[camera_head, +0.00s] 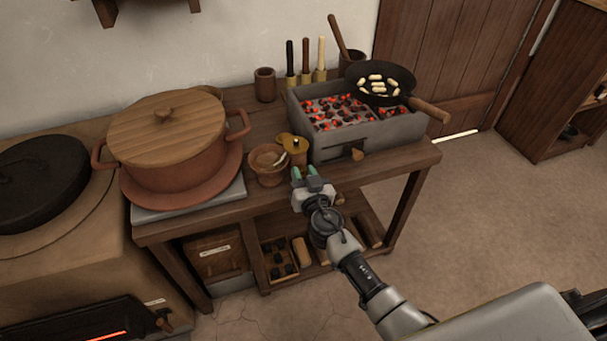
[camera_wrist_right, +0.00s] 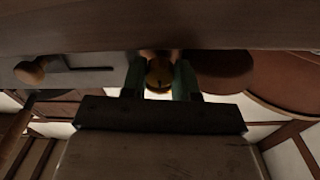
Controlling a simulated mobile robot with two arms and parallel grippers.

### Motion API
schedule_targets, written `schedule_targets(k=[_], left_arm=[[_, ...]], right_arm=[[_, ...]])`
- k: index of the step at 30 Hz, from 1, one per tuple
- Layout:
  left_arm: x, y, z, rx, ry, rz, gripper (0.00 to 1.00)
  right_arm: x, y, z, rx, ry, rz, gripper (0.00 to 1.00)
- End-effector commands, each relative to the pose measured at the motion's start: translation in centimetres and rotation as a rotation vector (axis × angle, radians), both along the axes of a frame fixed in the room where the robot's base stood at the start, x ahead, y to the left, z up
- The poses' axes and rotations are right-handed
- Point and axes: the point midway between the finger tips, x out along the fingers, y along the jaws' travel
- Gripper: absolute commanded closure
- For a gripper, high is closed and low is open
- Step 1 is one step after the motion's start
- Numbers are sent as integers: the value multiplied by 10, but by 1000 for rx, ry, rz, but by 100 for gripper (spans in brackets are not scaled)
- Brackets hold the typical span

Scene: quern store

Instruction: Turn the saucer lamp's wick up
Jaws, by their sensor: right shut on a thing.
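A small terracotta bowl (camera_head: 266,178) with a pale strip leaning at its rim stands on the table's front edge. I take it for the saucer lamp. A brass piece (camera_head: 299,153) with a dark hole or slot stands at its right side, with a brass disc behind. My right gripper (camera_head: 305,173) reaches in from the front. In the right wrist view its green fingertips (camera_wrist_right: 160,82) close on either side of the round brass knob (camera_wrist_right: 159,74). The terracotta bowl (camera_wrist_right: 225,72) shows right of them there. I see no flame. My left gripper is out of view.
A grey brazier (camera_head: 370,138) of glowing coals, with a wooden knob (camera_head: 357,154), stands close on the right. A black pan (camera_head: 390,95) of pale pieces sits on it. A lidded terracotta pot (camera_head: 180,155) stands left. Free floor (camera_head: 480,220) lies right of the table.

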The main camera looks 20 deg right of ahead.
Motion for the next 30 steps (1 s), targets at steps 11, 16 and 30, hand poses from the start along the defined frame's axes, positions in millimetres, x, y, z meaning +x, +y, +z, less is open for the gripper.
schedule_targets(k=[11, 16, 30], left_arm=[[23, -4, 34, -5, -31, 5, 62], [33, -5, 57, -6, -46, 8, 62], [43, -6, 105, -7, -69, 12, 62]], right_arm=[[0, 0, -2, -193, -8, 0, 94], [0, 0, -3, -348, -13, 0, 94], [0, 0, -2, -795, -27, 0, 94]])
